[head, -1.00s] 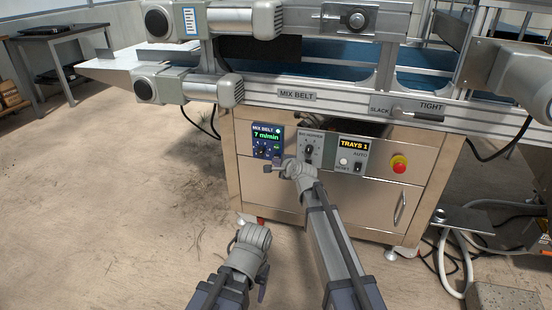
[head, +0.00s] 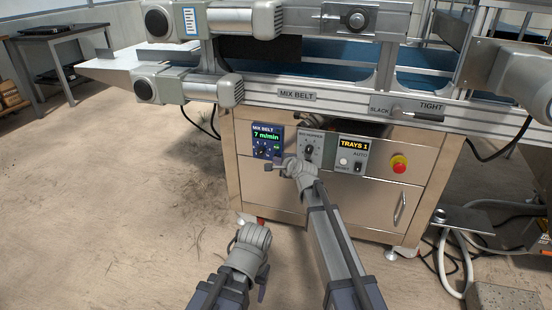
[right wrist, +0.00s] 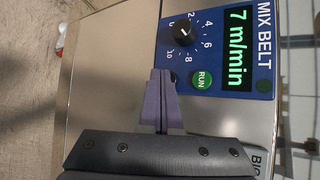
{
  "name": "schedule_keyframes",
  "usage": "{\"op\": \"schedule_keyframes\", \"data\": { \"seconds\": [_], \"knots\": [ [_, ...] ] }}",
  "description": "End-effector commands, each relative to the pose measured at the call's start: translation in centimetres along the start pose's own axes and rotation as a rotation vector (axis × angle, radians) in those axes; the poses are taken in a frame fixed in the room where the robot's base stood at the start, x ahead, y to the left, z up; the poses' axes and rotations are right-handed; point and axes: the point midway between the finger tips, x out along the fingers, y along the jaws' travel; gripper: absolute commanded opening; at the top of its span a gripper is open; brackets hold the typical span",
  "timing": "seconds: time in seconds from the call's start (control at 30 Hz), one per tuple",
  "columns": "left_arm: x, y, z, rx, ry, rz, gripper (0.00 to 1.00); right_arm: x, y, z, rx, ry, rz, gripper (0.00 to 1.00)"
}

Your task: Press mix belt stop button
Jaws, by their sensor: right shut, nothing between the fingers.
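The blue mix belt panel (head: 267,142) is at the left of the steel cabinet front; its display reads 7 m/min. In the right wrist view the panel (right wrist: 215,15) appears turned on its side, with a black knob (right wrist: 183,32), a green RUN button (right wrist: 202,80) and a small dark lamp (right wrist: 264,86). A dark button (right wrist: 174,77) beside RUN is mostly hidden by my fingers. My right gripper (head: 269,167) is shut and empty, its tips (right wrist: 161,74) at the panel's lower edge; contact cannot be judged. My left gripper (head: 262,284) hangs low, its fingers unclear.
A hopper panel (head: 309,147), a TRAYS 1 panel (head: 354,145) and a red stop button on yellow (head: 399,164) sit to the right. The conveyor rail (head: 340,103) runs above the cabinet. The floor at left is mostly clear.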

Motion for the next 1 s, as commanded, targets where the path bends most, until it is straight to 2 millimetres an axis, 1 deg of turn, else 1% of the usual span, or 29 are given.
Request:
{"op": "schedule_keyframes", "data": {
  "seconds": [0.2,0.57,1.0],
  "knots": [
    [0.0,0.0,0.0,0.000,0.000,0.000,0.65,-0.7,0.5,0.4,0.000,0.000,0.000,0.00],
    [0.0,0.0,0.0,0.000,0.000,0.000,0.65,-0.8,0.6,0.6,0.000,0.000,0.000,0.00],
    [0.0,0.0,0.0,0.000,0.000,0.000,0.65,-3.5,2.5,2.5,-0.001,0.000,0.000,0.00]
  ]
}}
